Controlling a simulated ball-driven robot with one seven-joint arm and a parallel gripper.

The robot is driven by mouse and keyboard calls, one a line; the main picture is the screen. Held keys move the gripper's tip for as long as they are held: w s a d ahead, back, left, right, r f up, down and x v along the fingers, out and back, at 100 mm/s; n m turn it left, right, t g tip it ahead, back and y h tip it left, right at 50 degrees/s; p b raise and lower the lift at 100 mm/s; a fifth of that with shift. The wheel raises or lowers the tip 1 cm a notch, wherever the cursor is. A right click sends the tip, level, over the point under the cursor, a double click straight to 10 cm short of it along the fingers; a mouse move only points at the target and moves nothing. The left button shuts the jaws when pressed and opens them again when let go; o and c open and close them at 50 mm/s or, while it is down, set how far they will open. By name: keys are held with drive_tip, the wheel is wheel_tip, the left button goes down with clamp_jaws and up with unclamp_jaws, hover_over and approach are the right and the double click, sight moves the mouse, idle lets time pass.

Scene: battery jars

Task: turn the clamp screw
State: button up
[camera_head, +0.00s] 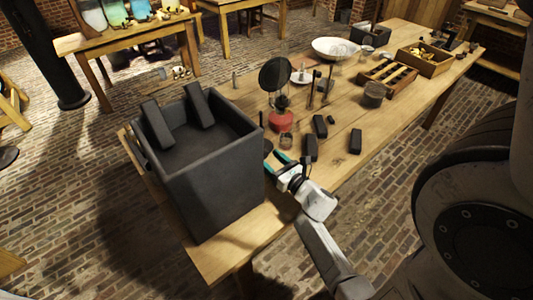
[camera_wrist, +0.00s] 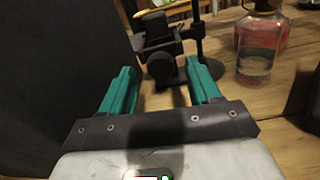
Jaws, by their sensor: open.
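In the wrist view a dark clamp (camera_wrist: 152,30) is beside a thin upright rod (camera_wrist: 197,22) on a dark base. Its round, dark screw knob (camera_wrist: 159,69) faces me. My gripper (camera_wrist: 160,74) has teal fingers spread apart, one on each side of the knob as seen from the wrist. I cannot tell whether the fingertips reach around the knob or stop short of it. No finger visibly presses on it. In the head view my gripper (camera_head: 276,154) is low beside the right wall of the big dark box. The clamp is hard to make out there.
The big dark box (camera_head: 215,190) stands close on the left, holding dark blocks. A glass jar (camera_wrist: 260,62) stands right of the clamp. Dark blocks (camera_head: 320,126), a red-based item (camera_head: 281,121) and a wooden tray (camera_head: 388,80) are farther along the table. Bare tabletop (camera_head: 222,255) lies in front.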

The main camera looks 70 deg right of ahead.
drive_tip(key=shift+x, duration=1.3)
drive_tip(key=c, duration=1)
